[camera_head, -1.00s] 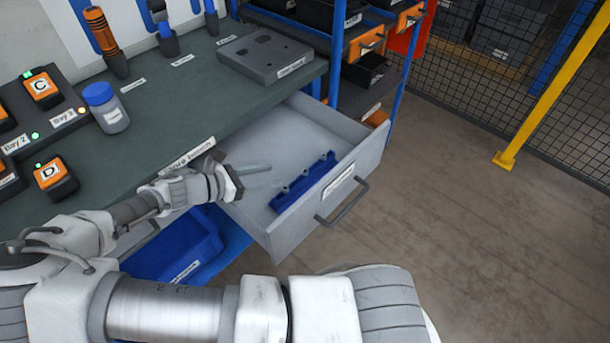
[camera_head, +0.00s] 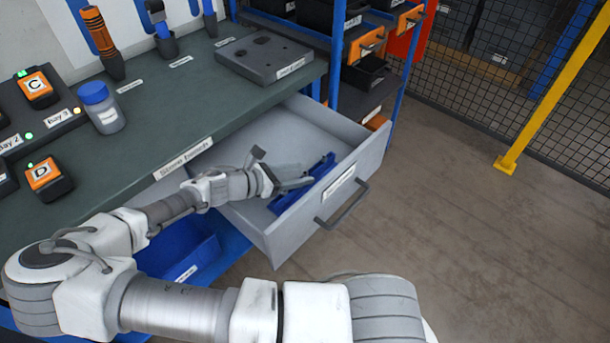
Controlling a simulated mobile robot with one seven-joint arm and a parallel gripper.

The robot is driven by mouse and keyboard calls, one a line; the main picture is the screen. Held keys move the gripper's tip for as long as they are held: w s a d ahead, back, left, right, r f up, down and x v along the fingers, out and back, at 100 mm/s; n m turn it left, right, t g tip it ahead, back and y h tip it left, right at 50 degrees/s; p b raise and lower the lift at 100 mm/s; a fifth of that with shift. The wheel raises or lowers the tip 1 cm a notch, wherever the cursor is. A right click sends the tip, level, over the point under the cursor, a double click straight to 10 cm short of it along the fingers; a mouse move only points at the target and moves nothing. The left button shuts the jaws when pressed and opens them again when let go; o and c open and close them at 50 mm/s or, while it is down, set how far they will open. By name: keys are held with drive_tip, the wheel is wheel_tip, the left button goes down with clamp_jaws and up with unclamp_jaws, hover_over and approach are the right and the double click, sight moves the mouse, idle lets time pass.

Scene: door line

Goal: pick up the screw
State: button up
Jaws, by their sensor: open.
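My gripper (camera_head: 284,168) is open, with its fingers apart, inside the open drawer (camera_head: 290,232). It is at the left side of a blue rack (camera_head: 321,173) that lies along the drawer's front wall. One finger overlaps the rack in the picture; I cannot tell whether it touches. The gripper hides part of the rack. I cannot clearly make out a screw now; small grey spots that showed on the rack earlier are covered or too small to tell.
The workbench (camera_head: 165,115) holds a blue-capped jar (camera_head: 103,108), orange-and-black blocks and a grey plate with holes (camera_head: 264,57). A blue bin (camera_head: 180,250) is below the bench. A yellow post (camera_head: 548,90) and mesh fence stand right. The floor there is clear.

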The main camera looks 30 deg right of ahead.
clamp_jaws()
idle(1.3)
